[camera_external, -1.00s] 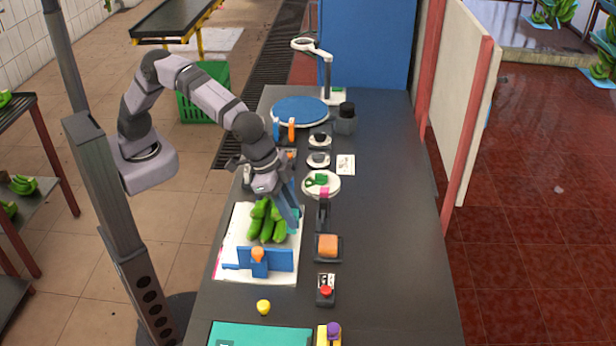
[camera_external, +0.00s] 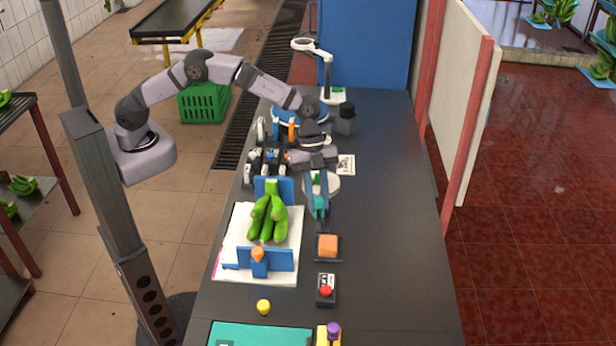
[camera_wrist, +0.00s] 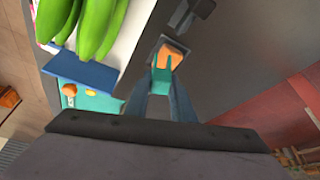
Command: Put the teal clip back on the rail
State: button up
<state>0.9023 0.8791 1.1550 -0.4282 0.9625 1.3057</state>
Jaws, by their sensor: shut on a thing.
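My gripper (camera_external: 319,205) is shut on the teal clip (camera_wrist: 160,78), which sits between the fingertips in the wrist view. The clip also shows as a small teal patch (camera_external: 319,201) in the external view. My gripper is right of the green banana bunch, over the worktop and short of the orange block. In the wrist view the clip overlaps the block's picture; I cannot tell its height. I cannot make out the rail for certain; a dark rack with small coloured parts (camera_external: 265,160) stands behind the bunch, partly hidden by my arm.
The green bananas (camera_external: 267,215) are between blue uprights on a white sheet (camera_external: 232,240). An orange block (camera_external: 327,245) sits in a dark tray. The worktop's right side (camera_external: 400,230) is clear.

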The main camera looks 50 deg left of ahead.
aim_at(323, 222)
jog(key=shift+w+a+f+m+g+y+p, duration=0.15)
jog(key=shift+w+a+f+m+g, duration=0.15)
jog(key=shift+w+m, duration=0.4)
jog(key=shift+w+a+f+m+g+y+p, duration=0.1)
jog(key=shift+w+a+m+g+y+p, duration=0.1)
jog(key=shift+w+a+m, duration=0.4)
jog(key=shift+w+a+f+m+g+y+p, duration=0.1)
jog(key=shift+w+a+f+m+g+y, duration=0.1)
jog(key=shift+w+m, duration=0.65)
jog(key=shift+f, duration=0.2)
jog(key=shift+f+b, duration=0.8)
jog(key=shift+f, duration=0.75)
jog(key=shift+f, duration=0.15)
jog(key=shift+f+b, duration=0.35)
jog(key=shift+b, duration=0.1)
jog(key=shift+f+b, duration=1.3)
jog(key=shift+f, duration=0.4)
jog(key=o, duration=1.1)
jog(key=shift+r, duration=0.1)
jog(key=shift+c, duration=0.2)
